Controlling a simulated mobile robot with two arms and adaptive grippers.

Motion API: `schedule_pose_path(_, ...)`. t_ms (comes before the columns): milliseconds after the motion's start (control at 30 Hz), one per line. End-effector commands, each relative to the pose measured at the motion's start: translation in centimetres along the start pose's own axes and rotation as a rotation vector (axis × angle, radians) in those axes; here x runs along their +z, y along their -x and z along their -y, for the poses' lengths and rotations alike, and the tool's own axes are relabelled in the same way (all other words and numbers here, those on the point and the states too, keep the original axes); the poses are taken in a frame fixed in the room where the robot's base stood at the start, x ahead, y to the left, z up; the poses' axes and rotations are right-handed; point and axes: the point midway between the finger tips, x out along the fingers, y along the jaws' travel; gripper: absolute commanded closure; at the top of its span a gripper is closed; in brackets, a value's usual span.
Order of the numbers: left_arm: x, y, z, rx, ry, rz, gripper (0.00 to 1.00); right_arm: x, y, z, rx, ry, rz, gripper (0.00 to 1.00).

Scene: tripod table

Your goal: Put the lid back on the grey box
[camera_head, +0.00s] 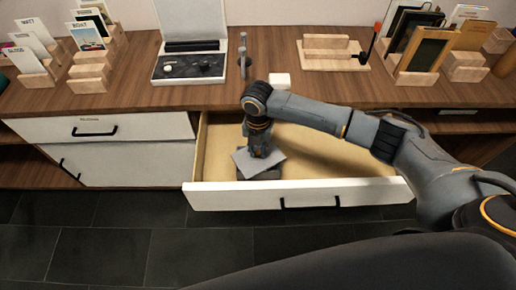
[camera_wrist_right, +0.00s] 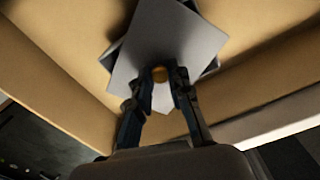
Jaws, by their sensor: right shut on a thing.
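The grey lid (camera_head: 268,164) is a flat square plate with a small brass knob (camera_wrist_right: 159,74). It lies in the open drawer, turned at an angle over the darker grey box (camera_head: 262,176), whose edges show past it. In the wrist view the lid (camera_wrist_right: 165,40) covers most of the box (camera_wrist_right: 112,54). I cannot tell whether the lid touches the box's rim. My right gripper (camera_head: 262,150) is inside the drawer, its fingers (camera_wrist_right: 160,84) shut on the lid's knob from above. My left gripper is not in view.
The open drawer (camera_head: 340,191) has a white front and a bare wooden inside, with free room to the right of the box. On the wooden counter (camera_head: 140,95) stand card holders, an open white case (camera_head: 190,65), a small white block (camera_head: 279,80) and a wooden stand (camera_head: 325,50).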

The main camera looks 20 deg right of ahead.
Motion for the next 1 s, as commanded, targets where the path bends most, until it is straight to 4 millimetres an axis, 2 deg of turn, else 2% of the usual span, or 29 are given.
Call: schedule_pose_path(1000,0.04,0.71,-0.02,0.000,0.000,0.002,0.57,0.02,0.02,0.00,0.000,0.000,0.000,1.00)
